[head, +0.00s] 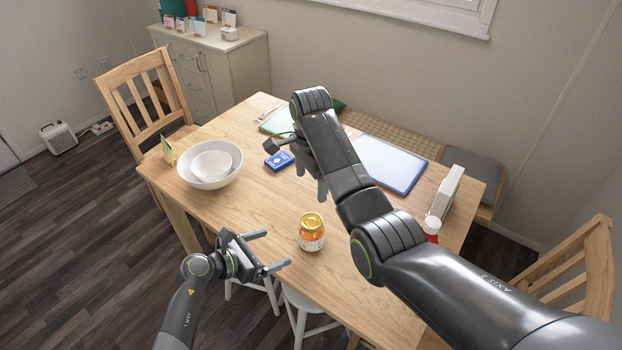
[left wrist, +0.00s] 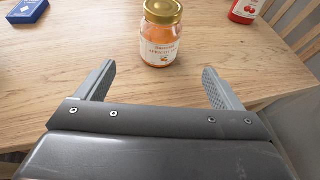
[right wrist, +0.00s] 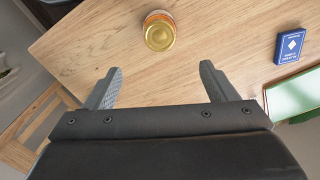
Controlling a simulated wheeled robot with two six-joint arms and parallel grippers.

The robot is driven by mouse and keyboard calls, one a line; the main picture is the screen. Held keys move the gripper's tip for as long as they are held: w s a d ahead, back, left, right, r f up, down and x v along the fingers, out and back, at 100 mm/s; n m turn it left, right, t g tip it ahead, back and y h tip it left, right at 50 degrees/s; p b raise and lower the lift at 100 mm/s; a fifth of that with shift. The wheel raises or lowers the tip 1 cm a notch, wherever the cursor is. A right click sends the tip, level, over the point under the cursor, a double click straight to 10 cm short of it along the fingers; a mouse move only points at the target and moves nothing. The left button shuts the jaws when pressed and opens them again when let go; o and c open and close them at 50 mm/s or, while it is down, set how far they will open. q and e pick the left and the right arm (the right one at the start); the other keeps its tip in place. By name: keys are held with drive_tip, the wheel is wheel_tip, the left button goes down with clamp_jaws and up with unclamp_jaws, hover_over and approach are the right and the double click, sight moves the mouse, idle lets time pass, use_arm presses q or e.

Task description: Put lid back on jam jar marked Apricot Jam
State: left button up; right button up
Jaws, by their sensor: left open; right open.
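A glass jam jar (head: 312,240) with orange contents stands upright near the table's front edge. It also shows in the left wrist view (left wrist: 158,50), where its label is too blurred to read surely. A gold lid (head: 311,220) sits on top of the jar; I cannot tell how tightly. The right wrist view shows the lid (right wrist: 159,36) from above. My left gripper (head: 274,250) is open and empty, just left of the jar, its fingers pointing towards it without touching. My right gripper (head: 311,180) is open and empty above the table, behind the jar, partly hidden by its own arm.
White bowls (head: 210,170) stand at the table's left. A blue card box (head: 279,160), a blue-edged board (head: 390,163) and a green item (head: 277,122) lie farther back. The table around the jar is clear.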

use_arm(q)
drive_tip(key=shift+v, duration=1.5)
